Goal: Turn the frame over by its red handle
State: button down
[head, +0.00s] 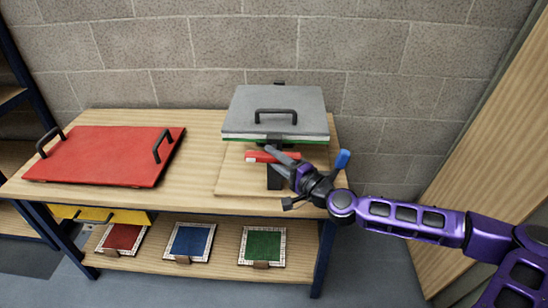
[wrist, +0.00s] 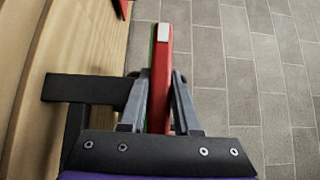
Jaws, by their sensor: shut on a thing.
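The frame (head: 275,108) is a grey slab with a black handle on its top face and a green layer along its lower edge. It lies about flat, raised on a black stand over a wooden base board on the bench. The red handle (head: 260,157) sticks out below its front edge. My gripper (head: 281,157) reaches in from the right and is shut on the red handle. In the wrist view the red handle (wrist: 160,75), with a pale end patch, stands between the two grey fingers. How the handle joins the frame is hidden.
A red panel (head: 105,155) with two black handles lies on the bench (head: 205,180) at left. The lower shelf holds red (head: 122,238), blue (head: 190,241) and green (head: 262,246) mosaic panels. A yellow drawer (head: 100,215) is under the bench. A block wall stands close behind the frame.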

jog(key=c, duration=0.6)
grip_release()
jog(key=shift+a, duration=0.1)
jog(key=shift+c, duration=0.2)
jog(key=v, duration=1.7)
jog(key=shift+s, duration=0.25)
jog(key=shift+r, duration=0.15)
